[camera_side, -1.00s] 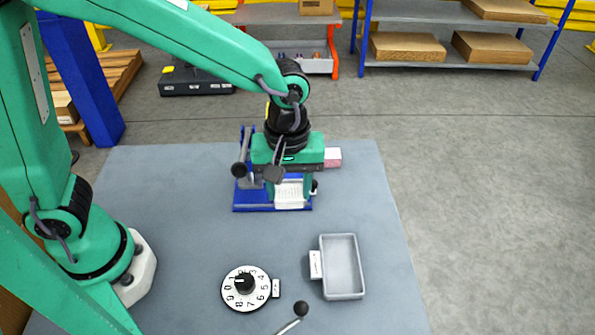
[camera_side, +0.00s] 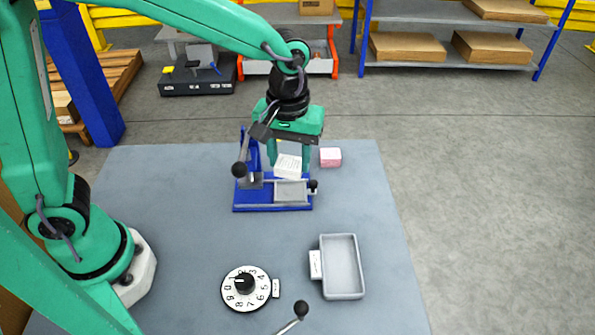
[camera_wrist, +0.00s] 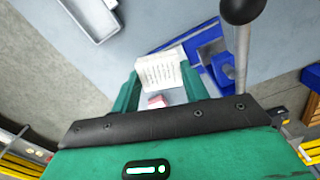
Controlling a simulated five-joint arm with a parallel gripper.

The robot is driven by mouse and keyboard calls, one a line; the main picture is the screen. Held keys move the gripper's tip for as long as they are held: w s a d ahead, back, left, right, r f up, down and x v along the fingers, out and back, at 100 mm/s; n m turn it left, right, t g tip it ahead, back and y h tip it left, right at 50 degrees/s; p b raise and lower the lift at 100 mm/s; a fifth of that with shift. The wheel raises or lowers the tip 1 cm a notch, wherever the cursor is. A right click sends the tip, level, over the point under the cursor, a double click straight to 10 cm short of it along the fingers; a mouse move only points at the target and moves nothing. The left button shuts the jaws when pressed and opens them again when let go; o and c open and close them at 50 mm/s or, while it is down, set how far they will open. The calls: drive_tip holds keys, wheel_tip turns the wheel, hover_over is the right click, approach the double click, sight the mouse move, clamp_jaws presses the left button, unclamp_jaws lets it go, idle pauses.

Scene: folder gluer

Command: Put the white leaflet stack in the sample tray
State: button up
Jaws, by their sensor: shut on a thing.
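The white leaflet stack (camera_side: 288,166) is held between the two fingers of my gripper (camera_side: 289,163), tilted, a little above the blue fixture (camera_side: 240,207) with its grey plate. In the wrist view, the white stack (camera_wrist: 158,70) with printed lines sits between the green fingertips (camera_wrist: 160,85). The sample tray (camera_side: 343,292), a grey open rectangular tray, stands empty on the table to the lower right of the gripper. Part of the tray (camera_wrist: 85,22) shows at the top left of the wrist view, with a white label beside it.
A lever with a black knob (camera_side: 239,169) stands at the fixture's left side. A pink-and-white stack (camera_side: 330,157) lies right of the gripper. A numbered dial (camera_side: 246,301) and another black-knobbed lever (camera_side: 301,307) are at the front. The table between fixture and tray is clear.

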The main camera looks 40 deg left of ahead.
drive_tip(key=w+a+r+m, duration=0.4)
drive_tip(key=w+a+m, duration=0.1)
drive_tip(key=a, duration=0.3)
drive_tip(key=shift+w+a+m, duration=0.25)
drive_tip(key=shift+a+m, duration=0.05)
drive_tip(key=shift+m, duration=0.1)
drive_tip(key=a, duration=0.7)
drive_tip(key=shift+d, duration=0.15)
